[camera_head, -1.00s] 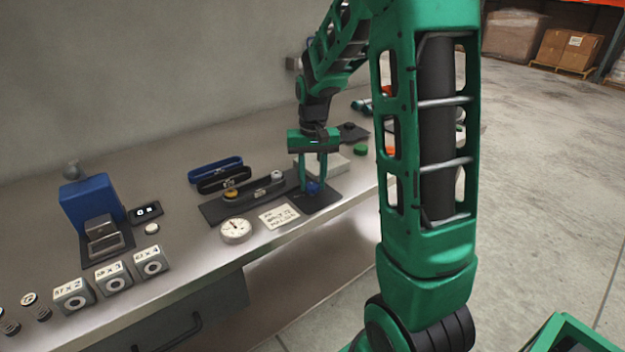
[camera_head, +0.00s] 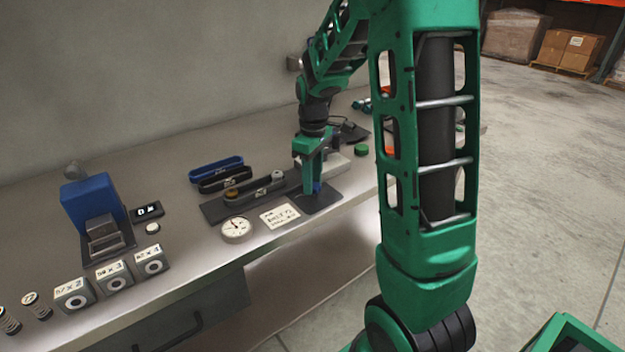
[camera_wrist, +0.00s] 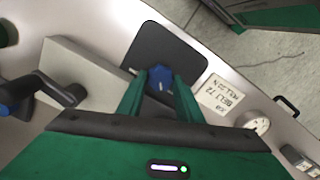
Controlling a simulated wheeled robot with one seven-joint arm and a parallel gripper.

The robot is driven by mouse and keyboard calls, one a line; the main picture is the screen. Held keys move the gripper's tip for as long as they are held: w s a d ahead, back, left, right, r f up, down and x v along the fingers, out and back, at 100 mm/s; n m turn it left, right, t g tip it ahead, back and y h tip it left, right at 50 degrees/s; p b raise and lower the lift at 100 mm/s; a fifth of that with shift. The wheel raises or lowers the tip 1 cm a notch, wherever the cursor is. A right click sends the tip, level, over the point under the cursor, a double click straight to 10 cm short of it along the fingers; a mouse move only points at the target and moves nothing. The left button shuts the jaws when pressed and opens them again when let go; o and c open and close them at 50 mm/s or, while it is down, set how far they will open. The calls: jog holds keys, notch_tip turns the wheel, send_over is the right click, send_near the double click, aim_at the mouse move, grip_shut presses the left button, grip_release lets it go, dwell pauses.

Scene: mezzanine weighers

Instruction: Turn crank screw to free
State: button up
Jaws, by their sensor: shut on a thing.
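My gripper (camera_head: 316,187) points down at the right end of the dark belt fixture (camera_head: 222,208) on the bench. Its two green fingers are shut on a small blue knob (camera_wrist: 160,77) above a dark square plate (camera_wrist: 150,50). I take this knob to be the crank screw, but its crank shape cannot be made out. The fingers hide much of it in the head view. In the wrist view a black crank-like arm (camera_wrist: 72,95) with a blue end lies left of the fingers, by a pale block (camera_wrist: 85,75).
A round dial gauge (camera_head: 236,230) and a lettered card (camera_head: 280,216) lie in front of the fixture. Blue and black belts (camera_head: 216,169) lie behind it. A blue press-like device (camera_head: 92,208) and several marked blocks (camera_head: 113,277) stand left. A green round piece (camera_head: 361,150) is at the right.

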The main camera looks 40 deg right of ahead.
aim_at(314, 184)
jog(key=shift+s+d+n, duration=0.1)
jog(key=shift+s+n, duration=0.1)
jog(key=shift+n, duration=2)
jog(key=shift+d, duration=0.1)
jog(key=o, duration=1)
jog(key=shift+o, duration=0.2)
jog(key=shift+w, duration=0.1)
jog(key=shift+r, duration=0.15)
notch_tip(314, 184, up, 10)
jog(key=shift+r, duration=0.2)
